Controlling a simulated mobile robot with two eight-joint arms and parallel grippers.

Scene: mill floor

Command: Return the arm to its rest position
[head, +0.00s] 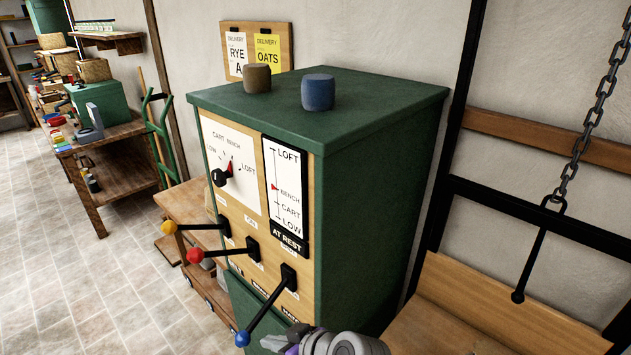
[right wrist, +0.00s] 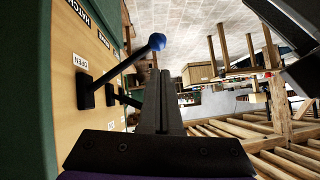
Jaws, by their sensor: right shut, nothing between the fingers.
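My right gripper (head: 276,343) is at the bottom of the head view, in front of the green control cabinet (head: 375,190). In the right wrist view its fingers (right wrist: 160,100) are closed together with nothing between them. The lever with the blue knob (head: 243,338) slants down and out from the cabinet front, just left of my fingertips. Its knob (right wrist: 157,42) also shows beside the fingertips in the right wrist view. I cannot tell for certain whether they touch. My left gripper is in neither view.
A yellow-knob lever (head: 169,228) and a red-knob lever (head: 195,256) also stick out from the panel. A dial (head: 221,177) and a gauge reading AT REST (head: 286,238) sit above. Two cylinders stand on top. A chain (head: 597,100) hangs right. Tiled floor is open left.

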